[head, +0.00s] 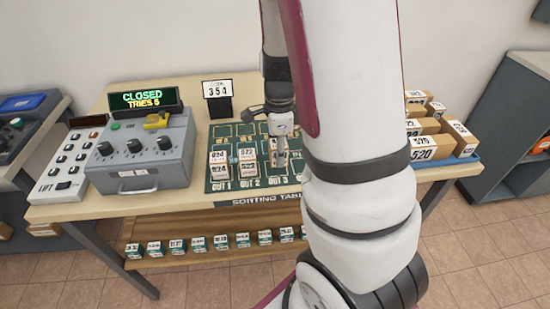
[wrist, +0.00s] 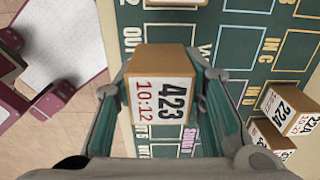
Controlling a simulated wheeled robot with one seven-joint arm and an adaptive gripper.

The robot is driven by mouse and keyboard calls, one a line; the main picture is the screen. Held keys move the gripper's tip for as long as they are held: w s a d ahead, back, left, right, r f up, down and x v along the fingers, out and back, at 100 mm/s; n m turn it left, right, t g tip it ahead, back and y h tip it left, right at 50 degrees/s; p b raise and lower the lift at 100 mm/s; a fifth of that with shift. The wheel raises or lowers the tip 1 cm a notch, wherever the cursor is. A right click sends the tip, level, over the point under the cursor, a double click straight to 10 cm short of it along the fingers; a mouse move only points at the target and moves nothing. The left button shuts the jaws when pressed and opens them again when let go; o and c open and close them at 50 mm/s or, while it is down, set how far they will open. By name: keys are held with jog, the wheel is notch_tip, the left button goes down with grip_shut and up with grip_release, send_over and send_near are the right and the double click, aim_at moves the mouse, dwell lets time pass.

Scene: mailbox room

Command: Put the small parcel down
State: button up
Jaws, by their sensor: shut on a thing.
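My gripper (wrist: 160,98) is shut on a small brown parcel (wrist: 162,85) with a white label reading 423 and 10:12. The parcel sits between the two fingers in the wrist view, over the green sorting mat (wrist: 240,45). I cannot tell whether it touches the mat. In the head view my gripper (head: 281,150) points down over the mat (head: 208,186), right of the standing parcels. The held parcel is hard to make out there, and my arm hides the mat's right part.
Labelled parcels (head: 218,165) (head: 249,160) stand on OUT 1 and OUT 2; parcels also show at right in the wrist view (wrist: 293,110). A control box (head: 140,150) reading CLOSED is left. A blue tray (head: 466,160) of parcels is right.

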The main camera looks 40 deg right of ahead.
jog(key=shift+w+d+f, duration=0.1)
jog(key=shift+w+d, duration=0.05)
jog(key=shift+w, duration=0.45)
jog(key=shift+f, duration=1.7)
jog(key=shift+f+b, duration=0.15)
jog(key=shift+b, duration=0.2)
jog(key=o, duration=1.2)
